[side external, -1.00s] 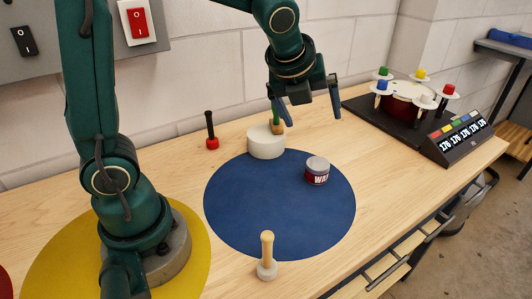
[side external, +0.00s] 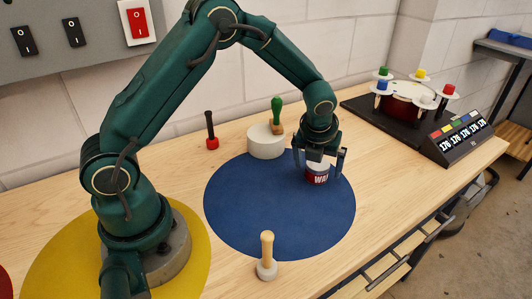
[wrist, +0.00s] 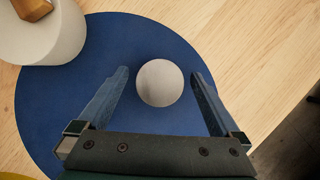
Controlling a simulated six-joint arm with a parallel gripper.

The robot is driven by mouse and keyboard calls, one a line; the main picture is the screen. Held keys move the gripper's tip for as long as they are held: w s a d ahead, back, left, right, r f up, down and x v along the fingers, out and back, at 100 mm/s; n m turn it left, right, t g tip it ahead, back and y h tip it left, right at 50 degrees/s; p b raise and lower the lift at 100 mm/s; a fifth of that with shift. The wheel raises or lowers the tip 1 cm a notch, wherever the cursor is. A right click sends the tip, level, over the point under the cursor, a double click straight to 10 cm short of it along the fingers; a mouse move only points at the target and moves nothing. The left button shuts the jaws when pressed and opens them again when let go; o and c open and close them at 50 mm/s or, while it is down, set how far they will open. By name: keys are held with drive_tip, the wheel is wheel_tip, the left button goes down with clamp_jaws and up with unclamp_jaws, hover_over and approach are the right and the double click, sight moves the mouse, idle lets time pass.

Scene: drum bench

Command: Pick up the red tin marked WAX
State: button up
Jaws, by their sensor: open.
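The red tin marked WAX (side external: 317,177) stands upright on the blue round mat (side external: 270,215), near its upper right part. In the wrist view its pale round lid (wrist: 160,83) shows from above. My gripper (side external: 321,172) points down over the tin. Its fingers are open, one on each side of the tin; in the wrist view the gripper (wrist: 160,88) shows a gap between each finger and the lid. The upper part of the tin is partly hidden by my gripper in the side view.
A white cylinder (side external: 266,143) with a green-handled stamp (side external: 277,112) stands just behind the mat. A red-based black-handled stamp (side external: 211,132) is farther left. A wooden-handled stamp (side external: 267,258) stands at the mat's front edge. A drum (side external: 405,106) and a display box (side external: 455,136) are at right.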

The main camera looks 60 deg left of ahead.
drive_tip(key=shift+f, duration=0.15)
drive_tip(key=c, duration=1.5)
